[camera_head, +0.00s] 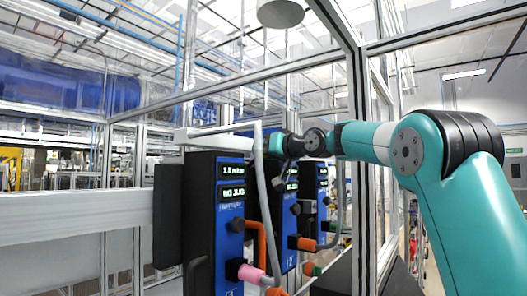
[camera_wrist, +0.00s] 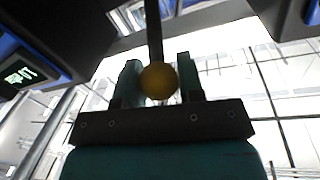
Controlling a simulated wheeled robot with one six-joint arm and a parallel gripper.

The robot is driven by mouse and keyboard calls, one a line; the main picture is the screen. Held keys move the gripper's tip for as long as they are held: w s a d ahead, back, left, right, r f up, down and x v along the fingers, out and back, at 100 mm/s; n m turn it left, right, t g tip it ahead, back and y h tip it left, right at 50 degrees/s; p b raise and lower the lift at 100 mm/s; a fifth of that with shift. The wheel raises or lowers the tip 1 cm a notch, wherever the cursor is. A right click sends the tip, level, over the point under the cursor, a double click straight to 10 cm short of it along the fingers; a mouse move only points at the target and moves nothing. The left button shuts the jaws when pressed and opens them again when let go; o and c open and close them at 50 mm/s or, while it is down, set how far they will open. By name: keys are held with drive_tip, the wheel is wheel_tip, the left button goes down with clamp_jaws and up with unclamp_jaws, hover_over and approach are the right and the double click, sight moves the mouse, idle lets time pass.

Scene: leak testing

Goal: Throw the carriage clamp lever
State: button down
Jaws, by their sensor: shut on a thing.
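In the wrist view a dark lever rod (camera_wrist: 154,30) runs up from a round yellow knob (camera_wrist: 158,81). I take this to be the carriage clamp lever. My gripper (camera_wrist: 157,68) has one finger on each side of the knob and is shut on the lever. The exact contact between fingers and knob is hard to see in the dim light. In the head view my arm reaches left behind the blue test panels, and its wrist is near the top of the middle panel. The lever and knob cannot be made out there.
Blue panels with displays (camera_head: 230,215) stand in a row, the nearest left of centre. A grey hose (camera_head: 261,185) and orange and pink connectors (camera_head: 250,273) stick out in front. A metal frame post (camera_head: 360,150) stands close beside my arm. A dark body overhangs the wrist view's top.

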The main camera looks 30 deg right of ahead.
drive_tip(key=c, duration=0.8)
unclamp_jaws()
drive_tip(key=shift+o, duration=0.2)
drive_tip(key=shift+d, duration=0.1)
drive_tip(key=b+v, duration=0.7)
drive_tip(key=v, duration=1)
drive_tip(key=shift+s+b, duration=0.2)
drive_tip(key=shift+b, duration=0.1)
